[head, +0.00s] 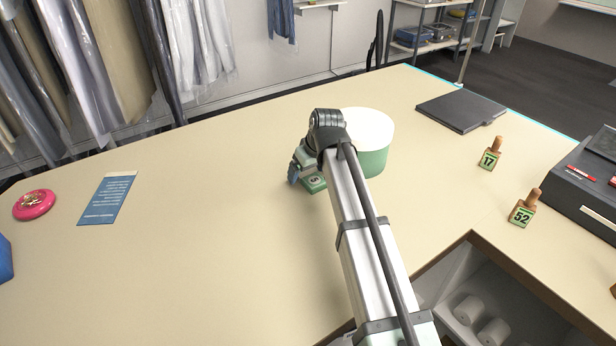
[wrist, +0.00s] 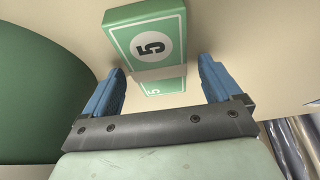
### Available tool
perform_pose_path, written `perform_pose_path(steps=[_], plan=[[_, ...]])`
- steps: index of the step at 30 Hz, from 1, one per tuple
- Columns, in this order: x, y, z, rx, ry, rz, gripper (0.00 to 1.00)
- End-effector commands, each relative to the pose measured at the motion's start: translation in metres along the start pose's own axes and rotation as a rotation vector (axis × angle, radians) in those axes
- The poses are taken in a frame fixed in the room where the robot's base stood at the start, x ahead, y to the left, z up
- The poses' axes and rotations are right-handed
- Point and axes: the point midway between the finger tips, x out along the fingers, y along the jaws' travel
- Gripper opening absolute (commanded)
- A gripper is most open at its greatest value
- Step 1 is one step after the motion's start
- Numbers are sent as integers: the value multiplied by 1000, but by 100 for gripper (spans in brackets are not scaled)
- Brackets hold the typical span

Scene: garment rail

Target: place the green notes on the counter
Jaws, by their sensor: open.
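The green notes (head: 315,184) show as a small green piece on the counter (head: 210,240), partly hidden by my gripper (head: 302,172) in the head view. In the wrist view, a thick green block of notes (wrist: 145,38) marked 5 lies just beyond the fingertips. A second, thinner green patch marked 5 (wrist: 162,87) shows between the fingers; I cannot tell whether it is a separate note. My gripper (wrist: 162,65) is open, with its blue fingers apart and nothing visibly clamped. Its height above the counter is unclear.
A green drum with a white top (head: 372,128) stands close beside my gripper. A black folder (head: 461,110), number stamps 17 (head: 490,155) and 52 (head: 524,208) lie right. A blue card (head: 106,200) and pink dish (head: 35,204) lie left. The counter's left middle is clear.

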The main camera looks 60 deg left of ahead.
Motion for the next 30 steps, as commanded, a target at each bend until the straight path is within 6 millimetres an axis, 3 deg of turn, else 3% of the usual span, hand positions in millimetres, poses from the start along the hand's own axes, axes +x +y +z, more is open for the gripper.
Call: perform_pose_path(steps=[2,23,30], plan=[[1,0,0,0,0,0,92],[1,0,0,0,0,0,26],[-2,0,-1,0,0,0,26]])
